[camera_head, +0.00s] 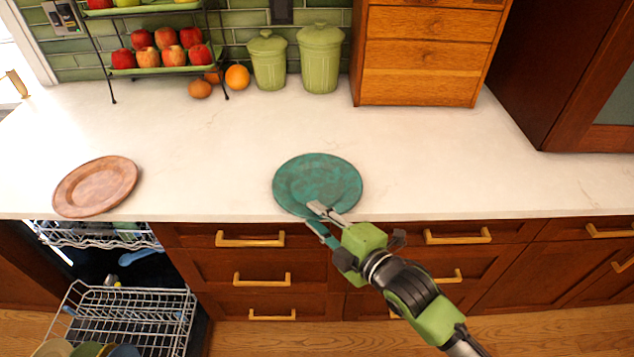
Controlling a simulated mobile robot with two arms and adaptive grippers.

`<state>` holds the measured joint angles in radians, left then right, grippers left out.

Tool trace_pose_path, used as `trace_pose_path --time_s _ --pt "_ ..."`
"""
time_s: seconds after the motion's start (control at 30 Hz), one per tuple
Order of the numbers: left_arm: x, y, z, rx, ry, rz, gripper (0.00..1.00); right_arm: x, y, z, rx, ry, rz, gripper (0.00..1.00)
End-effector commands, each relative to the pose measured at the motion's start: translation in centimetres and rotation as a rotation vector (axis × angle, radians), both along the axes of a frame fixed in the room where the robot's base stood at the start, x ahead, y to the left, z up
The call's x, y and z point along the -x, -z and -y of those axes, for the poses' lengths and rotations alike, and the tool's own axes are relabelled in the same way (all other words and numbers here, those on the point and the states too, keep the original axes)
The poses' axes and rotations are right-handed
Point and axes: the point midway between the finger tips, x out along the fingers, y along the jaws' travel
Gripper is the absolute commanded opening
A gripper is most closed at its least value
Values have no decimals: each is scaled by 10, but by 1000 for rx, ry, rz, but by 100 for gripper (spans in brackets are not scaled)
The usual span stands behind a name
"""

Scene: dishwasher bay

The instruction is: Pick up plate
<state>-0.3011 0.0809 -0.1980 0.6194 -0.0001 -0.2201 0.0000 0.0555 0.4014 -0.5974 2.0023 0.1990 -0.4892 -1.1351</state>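A teal plate (318,180) lies on the counter in the head view, its near rim at the counter's front edge. A brown plate (96,186) lies at the left, also by the front edge. My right gripper (315,214) is at the near rim of the teal plate. Its fingers are apart, one over the rim and one lower, in front of the counter edge. I cannot tell whether either finger touches the plate. My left gripper is not in view.
The white counter (440,150) is clear around the teal plate. A fruit rack (160,70), green canisters (320,58) and a wooden drawer box (425,55) stand at the back. An open dishwasher rack (130,315) is at lower left. Drawer handles (250,240) stick out below the counter.

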Motion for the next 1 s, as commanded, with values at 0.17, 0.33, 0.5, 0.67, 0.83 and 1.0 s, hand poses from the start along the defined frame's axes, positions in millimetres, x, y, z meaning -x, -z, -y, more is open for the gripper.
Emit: trace_pose_path --time_s 0.17,0.33,0.5,0.67,0.83,1.0 --pt "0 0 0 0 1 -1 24 -1 0 -1 0 -1 0 23" --pt "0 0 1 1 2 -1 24 -1 0 -1 0 0 0 0" --pt "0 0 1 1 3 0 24 -2 -2 -1 -2 -1 5 0" --pt "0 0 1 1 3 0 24 -2 -2 -1 -1 0 5 0" --pt "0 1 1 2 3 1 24 -2 -6 -1 -1 -1 7 0" --pt "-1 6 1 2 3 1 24 -3 -28 -1 -2 -3 13 0"
